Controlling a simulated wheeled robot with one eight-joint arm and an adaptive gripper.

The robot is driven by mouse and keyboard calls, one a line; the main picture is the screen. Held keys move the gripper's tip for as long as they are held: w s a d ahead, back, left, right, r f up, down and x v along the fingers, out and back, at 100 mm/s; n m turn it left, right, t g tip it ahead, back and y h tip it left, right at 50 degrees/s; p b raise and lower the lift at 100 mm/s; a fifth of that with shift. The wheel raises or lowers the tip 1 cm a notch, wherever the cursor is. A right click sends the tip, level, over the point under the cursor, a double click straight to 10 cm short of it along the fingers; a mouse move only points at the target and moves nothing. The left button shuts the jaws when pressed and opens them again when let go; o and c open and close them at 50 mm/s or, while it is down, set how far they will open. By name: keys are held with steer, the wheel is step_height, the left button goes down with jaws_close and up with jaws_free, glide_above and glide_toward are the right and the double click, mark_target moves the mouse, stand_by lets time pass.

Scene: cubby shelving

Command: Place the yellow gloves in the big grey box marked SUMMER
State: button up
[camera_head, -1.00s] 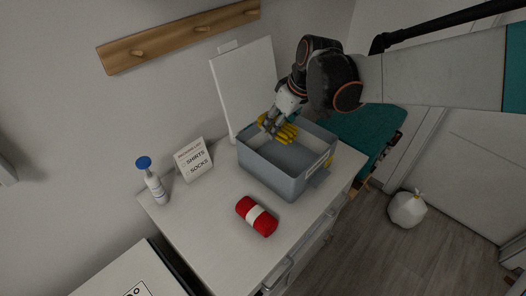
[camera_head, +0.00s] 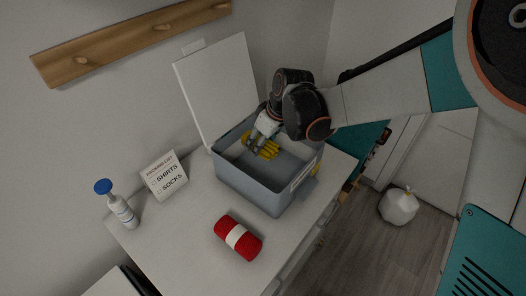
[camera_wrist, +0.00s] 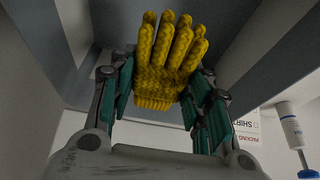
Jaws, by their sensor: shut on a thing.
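The yellow gloves (camera_head: 262,148) are in my gripper (camera_head: 257,138), inside the upper part of the open grey box (camera_head: 247,188), near its back left wall. In the wrist view the gloves (camera_wrist: 170,62) sit between the two fingers of my gripper (camera_wrist: 160,95), fingers of the gloves pointing away from the palm. The box's white lid stands open behind it, and a label (camera_head: 303,174) is on its right side; its writing is too small to read. How far the gloves are above the box floor I cannot tell.
A red roll with a white band (camera_head: 238,238) lies on the white dresser top in front of the box. A packing list card (camera_head: 164,177) and a blue-capped bottle (camera_head: 119,207) stand to the left. A white bag (camera_head: 398,206) is on the floor at right.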

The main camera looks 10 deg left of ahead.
mark_target(271, 146)
steer(key=shift+f+b, duration=1.2)
steer(key=shift+f, duration=3.2)
steer(key=shift+f, duration=0.2)
steer(key=o, duration=1.2)
steer(key=shift+c, duration=0.2)
steer(key=shift+r, duration=0.2)
steer(key=shift+d+r, duration=0.15)
steer(key=shift+r, duration=0.2)
steer(key=p+v, duration=0.3)
steer(key=v, duration=0.8)
steer(key=shift+r+p, duration=0.15)
steer(key=shift+p, duration=0.25)
